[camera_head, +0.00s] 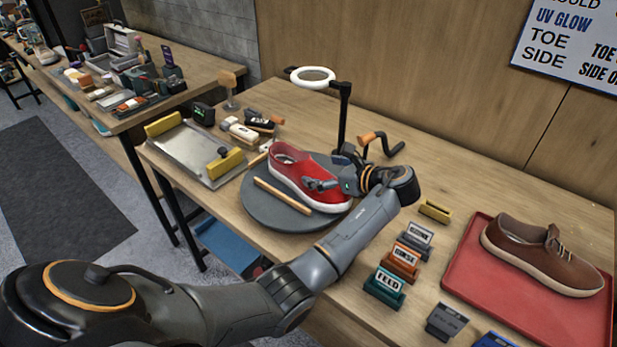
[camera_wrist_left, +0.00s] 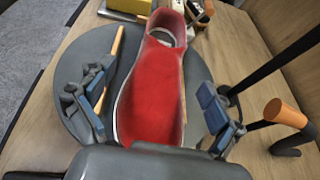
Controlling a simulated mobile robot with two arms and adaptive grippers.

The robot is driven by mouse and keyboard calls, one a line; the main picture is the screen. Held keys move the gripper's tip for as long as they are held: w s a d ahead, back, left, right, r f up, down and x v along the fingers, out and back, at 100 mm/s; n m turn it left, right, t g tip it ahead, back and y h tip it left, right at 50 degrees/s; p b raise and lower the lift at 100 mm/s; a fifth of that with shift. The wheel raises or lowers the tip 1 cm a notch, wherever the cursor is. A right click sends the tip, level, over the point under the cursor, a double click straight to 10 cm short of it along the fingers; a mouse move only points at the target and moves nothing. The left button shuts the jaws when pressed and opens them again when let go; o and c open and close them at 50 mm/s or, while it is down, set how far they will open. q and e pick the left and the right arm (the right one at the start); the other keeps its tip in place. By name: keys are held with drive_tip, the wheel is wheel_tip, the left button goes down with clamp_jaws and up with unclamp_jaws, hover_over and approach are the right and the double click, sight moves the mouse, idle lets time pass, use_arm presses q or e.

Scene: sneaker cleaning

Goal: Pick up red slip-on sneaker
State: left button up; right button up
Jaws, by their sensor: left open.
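The red slip-on sneaker (camera_head: 296,174) with a white sole rests on the round dark grey turntable (camera_head: 259,207). My left gripper (camera_head: 328,184) is at the sneaker's near right end, and its arm hides part of the turntable's right side. In the left wrist view the sneaker (camera_wrist_left: 152,85) lies lengthwise between the fingers of my open left gripper (camera_wrist_left: 155,112), its opening at the far end. The left finger stands apart from the shoe; the right finger is near its other side. My right gripper is not in view.
A wooden stick (camera_head: 283,194) lies on the turntable beside the sneaker. A ring lamp (camera_head: 312,77) on a black post and an orange-handled crank (camera_head: 369,138) stand behind. Small labelled blocks (camera_head: 401,262) and a red tray (camera_head: 468,277) with a brown shoe (camera_head: 540,254) are at right.

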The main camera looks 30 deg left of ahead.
sight(313, 168)
use_arm(q)
drive_tip(key=x, duration=0.3)
drive_tip(key=p+x, duration=0.1)
drive_tip(key=x, duration=0.2)
drive_tip(key=shift+w+a+f, duration=0.15)
drive_tip(key=shift+w+a, duration=0.1)
drive_tip(key=shift+w, duration=0.05)
drive_tip(key=shift+d, duration=0.1)
drive_tip(key=c, duration=1.5)
